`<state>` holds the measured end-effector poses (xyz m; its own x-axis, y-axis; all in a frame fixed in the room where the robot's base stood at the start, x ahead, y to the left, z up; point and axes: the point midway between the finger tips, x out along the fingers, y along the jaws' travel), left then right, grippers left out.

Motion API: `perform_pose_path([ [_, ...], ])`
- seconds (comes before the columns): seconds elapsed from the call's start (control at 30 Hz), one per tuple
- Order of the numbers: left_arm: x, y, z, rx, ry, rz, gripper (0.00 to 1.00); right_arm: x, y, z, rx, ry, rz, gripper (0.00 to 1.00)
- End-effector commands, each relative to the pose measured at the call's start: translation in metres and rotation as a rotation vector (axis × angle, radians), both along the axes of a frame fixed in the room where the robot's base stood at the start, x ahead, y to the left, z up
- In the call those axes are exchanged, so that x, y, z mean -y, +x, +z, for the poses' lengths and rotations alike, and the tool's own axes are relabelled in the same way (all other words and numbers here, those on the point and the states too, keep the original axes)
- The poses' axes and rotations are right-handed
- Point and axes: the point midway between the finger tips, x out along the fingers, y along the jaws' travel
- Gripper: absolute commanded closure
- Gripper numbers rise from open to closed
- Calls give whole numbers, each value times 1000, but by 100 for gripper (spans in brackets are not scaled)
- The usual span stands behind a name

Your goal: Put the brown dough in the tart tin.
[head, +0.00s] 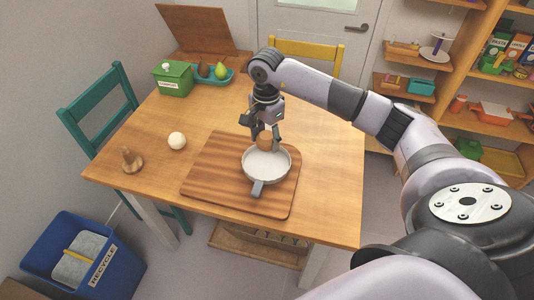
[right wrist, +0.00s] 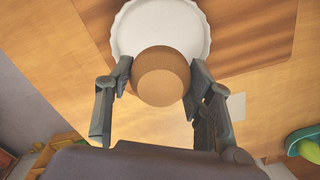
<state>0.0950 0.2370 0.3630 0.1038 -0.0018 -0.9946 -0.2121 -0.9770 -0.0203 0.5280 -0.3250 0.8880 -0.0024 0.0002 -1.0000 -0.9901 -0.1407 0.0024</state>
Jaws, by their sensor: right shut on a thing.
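The brown dough (head: 265,143) is a round ball held between the fingers of my right gripper (head: 263,133), which is shut on it. In the right wrist view the dough (right wrist: 161,76) sits between both fingertips and covers part of the tin's rim. The tart tin (head: 267,163) is a pale, round, fluted dish on the wooden board; it also shows in the right wrist view (right wrist: 160,22). In the head view the dough overlaps the tin's back rim; its height above the tin is hard to tell. My left gripper is not in view.
The wooden board (head: 210,175) lies on the table (head: 335,150). A grey handle (head: 257,188) shows at the tin's front. A white ball (head: 177,141) and a small wooden object (head: 131,160) stand left. A green box (head: 173,78) and blue tray (head: 214,80) are at the back.

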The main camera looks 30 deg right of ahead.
Motion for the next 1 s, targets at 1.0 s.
perform_pose_path([
  [1.0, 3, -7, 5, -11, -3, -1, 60, 0, 1, -86, 1, 0, 0, 83],
])
